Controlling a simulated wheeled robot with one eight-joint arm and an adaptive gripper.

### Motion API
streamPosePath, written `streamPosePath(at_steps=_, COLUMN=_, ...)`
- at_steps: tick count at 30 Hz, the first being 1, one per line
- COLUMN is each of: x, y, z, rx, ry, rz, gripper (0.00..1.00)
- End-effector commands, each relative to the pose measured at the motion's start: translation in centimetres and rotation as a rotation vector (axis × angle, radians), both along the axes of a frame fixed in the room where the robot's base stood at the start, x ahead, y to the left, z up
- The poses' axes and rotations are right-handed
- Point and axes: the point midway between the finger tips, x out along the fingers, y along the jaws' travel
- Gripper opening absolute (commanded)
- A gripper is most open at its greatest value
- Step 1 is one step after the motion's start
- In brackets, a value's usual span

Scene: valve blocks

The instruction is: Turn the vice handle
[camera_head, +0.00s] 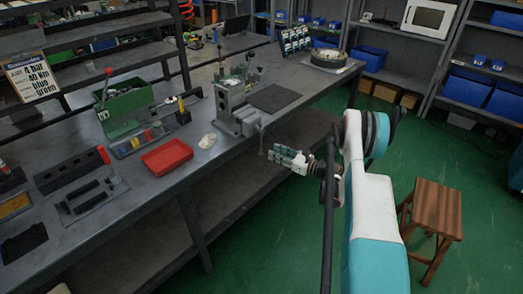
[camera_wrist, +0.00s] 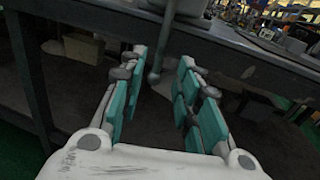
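The grey vice (camera_head: 232,112) stands at the front edge of the workbench in the head view. Its handle is a thin grey bar (camera_wrist: 164,45) with a ball end, hanging down past the bench edge in the wrist view; it also shows in the head view (camera_head: 262,138). My gripper (camera_head: 272,154) is just beyond the bench edge, near the handle's lower end. In the wrist view my gripper (camera_wrist: 161,62) is open, with teal pads on both fingers. The bar appears between the fingertips, without visible contact; how deep it sits between them is unclear.
The bench edge (camera_wrist: 250,45) runs just above my fingers. A dark mat (camera_head: 273,98) lies right of the vice. A red tray (camera_head: 167,157) and green bin (camera_head: 125,112) are to the left. A wooden stool (camera_head: 432,212) stands on the floor at right.

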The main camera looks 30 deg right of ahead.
Motion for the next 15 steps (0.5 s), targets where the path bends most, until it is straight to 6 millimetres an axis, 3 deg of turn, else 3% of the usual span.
streamPosePath(at_steps=7, x=4.1, y=2.6, z=-0.2, rx=-0.001, ry=0.0, rz=0.002, gripper=0.3)
streamPosePath(at_steps=15, x=6.5, y=4.0, z=-0.1, rx=-0.001, ry=0.0, rz=0.001, gripper=0.3)
